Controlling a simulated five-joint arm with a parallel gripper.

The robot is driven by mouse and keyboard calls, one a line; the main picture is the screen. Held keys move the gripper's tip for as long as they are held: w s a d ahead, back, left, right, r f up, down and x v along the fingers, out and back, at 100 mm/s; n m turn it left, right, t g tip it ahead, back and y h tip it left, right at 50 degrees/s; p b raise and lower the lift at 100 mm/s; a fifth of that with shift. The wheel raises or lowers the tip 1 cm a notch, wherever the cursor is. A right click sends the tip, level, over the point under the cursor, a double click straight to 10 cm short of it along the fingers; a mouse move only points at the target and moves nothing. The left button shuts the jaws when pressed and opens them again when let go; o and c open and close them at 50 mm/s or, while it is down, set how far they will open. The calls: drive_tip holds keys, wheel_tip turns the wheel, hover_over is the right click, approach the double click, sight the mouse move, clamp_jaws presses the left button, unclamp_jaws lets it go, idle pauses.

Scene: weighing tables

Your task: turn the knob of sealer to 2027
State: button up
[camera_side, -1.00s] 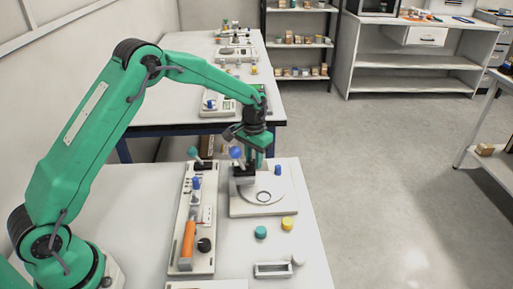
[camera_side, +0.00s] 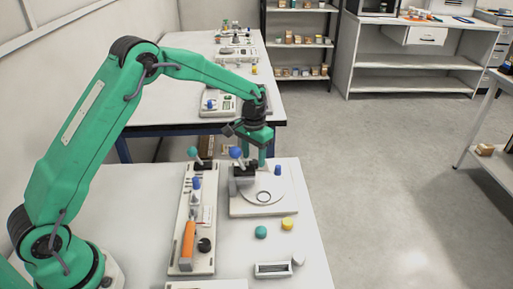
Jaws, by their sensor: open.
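A long white device (camera_side: 208,215) with an orange handle (camera_side: 188,243), a black round knob (camera_side: 204,245) and a blue-topped part lies on the near table. I take it to be the sealer, but no name is readable. The number 2027 and any dial marks are too small to read. My gripper (camera_side: 262,160) is open and points down above the back of a square white device (camera_side: 284,196) to its right. It is apart from the black knob. Whether its fingertips touch the square device cannot be told.
The square device carries a ring, a black block (camera_side: 244,170) and a blue knob (camera_side: 278,169). A teal cap (camera_side: 261,232), a yellow cap (camera_side: 287,224), a white cap (camera_side: 298,260) and a small frame (camera_side: 272,269) lie in front.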

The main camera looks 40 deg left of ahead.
sight(254, 161)
wheel_tip(254, 161, up, 6)
drive_tip(key=shift+r, duration=0.35)
drive_tip(key=shift+r, duration=0.1)
idle(0.4)
